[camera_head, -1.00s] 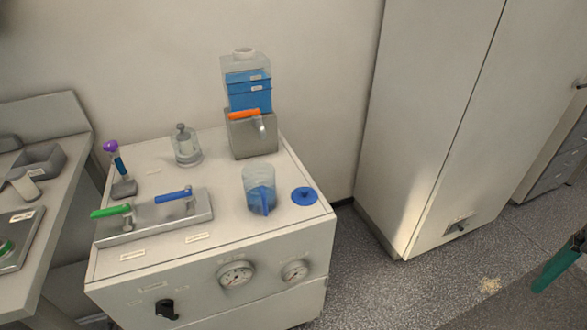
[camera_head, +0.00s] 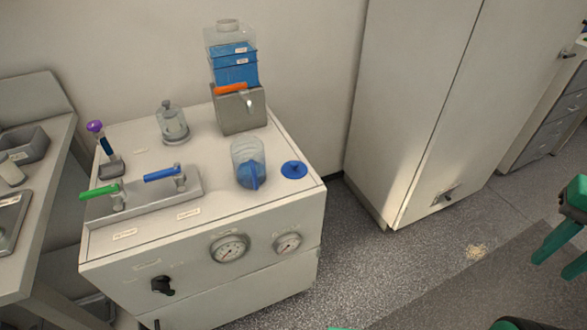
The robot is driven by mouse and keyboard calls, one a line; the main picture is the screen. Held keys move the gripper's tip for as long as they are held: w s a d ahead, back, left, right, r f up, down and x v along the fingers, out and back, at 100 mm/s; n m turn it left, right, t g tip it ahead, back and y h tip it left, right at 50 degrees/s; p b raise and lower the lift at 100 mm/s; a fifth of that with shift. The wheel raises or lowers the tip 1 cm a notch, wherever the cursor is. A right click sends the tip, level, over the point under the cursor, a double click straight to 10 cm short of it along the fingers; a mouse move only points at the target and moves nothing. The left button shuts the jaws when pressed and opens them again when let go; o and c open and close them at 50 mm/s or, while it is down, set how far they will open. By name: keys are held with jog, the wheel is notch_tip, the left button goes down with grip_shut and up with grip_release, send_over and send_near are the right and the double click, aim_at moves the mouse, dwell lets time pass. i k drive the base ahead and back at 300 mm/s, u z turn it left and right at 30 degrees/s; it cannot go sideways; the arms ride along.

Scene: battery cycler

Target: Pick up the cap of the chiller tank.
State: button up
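A flat round blue cap (camera_head: 294,170) with a dark centre lies on the white bench top, near its right edge. A clear tank (camera_head: 232,66) with blue liquid stands on a grey metal block at the back of the bench. Its round neck (camera_head: 228,24) looks pale and clear. My gripper (camera_head: 550,266), with green fingers, is partly in view at the right edge, well away from the cap. The two fingers look apart with nothing between them, though part is cut off by the frame.
A clear jug (camera_head: 249,164) with blue liquid stands just left of the cap. The metal block (camera_head: 238,110) carries an orange lever. A glass jar (camera_head: 172,124) and a manifold with green and blue handles (camera_head: 145,198) stand further left. A tall cabinet (camera_head: 410,110) is at right, with floor between.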

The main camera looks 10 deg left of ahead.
aim_at(294, 170)
jog(key=u, duration=2.55)
jog(key=k, duration=1)
jog(key=z, duration=0.95)
jog(key=i, duration=1.05)
